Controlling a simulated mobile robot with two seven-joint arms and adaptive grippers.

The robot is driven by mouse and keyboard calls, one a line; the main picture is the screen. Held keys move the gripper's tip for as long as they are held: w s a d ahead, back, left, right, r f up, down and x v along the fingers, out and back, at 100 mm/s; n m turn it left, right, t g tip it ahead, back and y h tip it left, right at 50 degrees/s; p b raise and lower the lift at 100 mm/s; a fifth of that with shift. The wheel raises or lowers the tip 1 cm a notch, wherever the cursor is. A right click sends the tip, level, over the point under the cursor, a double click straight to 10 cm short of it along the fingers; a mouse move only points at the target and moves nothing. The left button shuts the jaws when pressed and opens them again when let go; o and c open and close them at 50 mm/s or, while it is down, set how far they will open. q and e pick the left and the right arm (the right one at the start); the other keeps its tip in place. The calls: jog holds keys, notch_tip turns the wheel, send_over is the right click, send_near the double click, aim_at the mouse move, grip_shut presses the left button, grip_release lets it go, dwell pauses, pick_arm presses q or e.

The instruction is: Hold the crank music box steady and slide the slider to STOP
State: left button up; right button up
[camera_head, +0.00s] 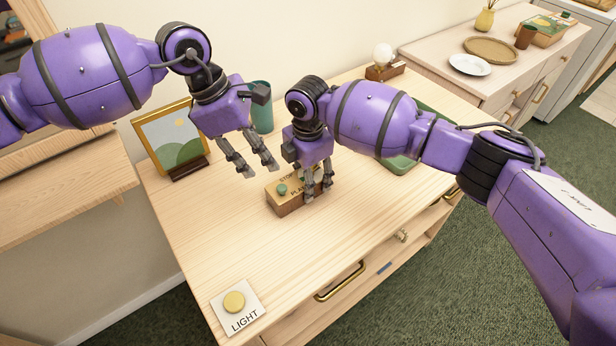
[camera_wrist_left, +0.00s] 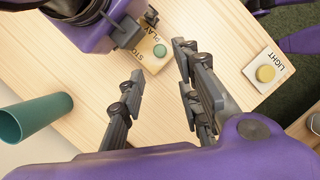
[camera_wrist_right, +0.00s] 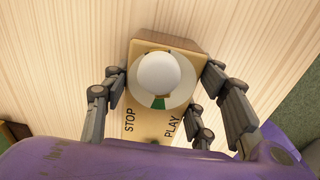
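The crank music box (camera_head: 289,203) is a small wooden box on the dresser top, labelled STOP and PLAY. Its green slider knob (camera_wrist_left: 160,50) sits nearer the PLAY label; in the right wrist view only its edge shows. A white ball-like knob (camera_wrist_right: 160,73) tops the far part of the box. My right gripper (camera_head: 318,189) is over that part, its fingers on both sides and seemingly against the box walls. My left gripper (camera_head: 259,170) is open and empty, above the dresser just left of the box, fingers pointing down towards its slider end.
A picture frame (camera_head: 170,140) and a teal cup (camera_head: 261,108) stand behind my left gripper. A LIGHT button plate (camera_head: 238,305) lies at the front left. A green tray (camera_head: 400,164) is partly hidden behind my right arm. The dresser top in front of the box is clear.

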pick_arm(q)
jog(key=shift+c, duration=0.2)
pick_arm(e)
jog(key=c, duration=0.8)
pick_arm(q)
jog(key=shift+s, duration=0.1)
jog(key=shift+c, duration=1.4)
jog(key=s+d+f+h, duration=0.1)
jog(key=s+d, duration=0.1)
jog(key=s+d+f+g+h, duration=0.1)
jog(key=s+f, duration=0.1)
jog(key=shift+s+d+f+n, duration=0.15)
jog(key=shift+d+f+n, duration=0.05)
jog(key=shift+d+n, duration=0.2)
grip_shut()
jog(key=s+d+n+t+h, duration=0.2)
jog(key=s+d+n+h, duration=0.6)
jog(key=s+n+h, duration=0.3)
jog(key=s+a+f+n+t+y, duration=0.1)
jog(key=a+f+n+t+y, duration=0.1)
jog(key=a+n+t, duration=0.4)
jog(key=s+a+f+n+t+y, duration=0.1)
jog(key=a+n+t+y, duration=0.3)
jog(key=n, duration=0.8)
jog(key=shift+s+a+f+t+y, duration=0.15)
jog(key=shift+a+f+t+y, duration=0.15)
jog(key=shift+a+f+t, duration=0.9)
jog(key=shift+a+r, duration=0.2)
jog(key=shift+r, duration=0.15)
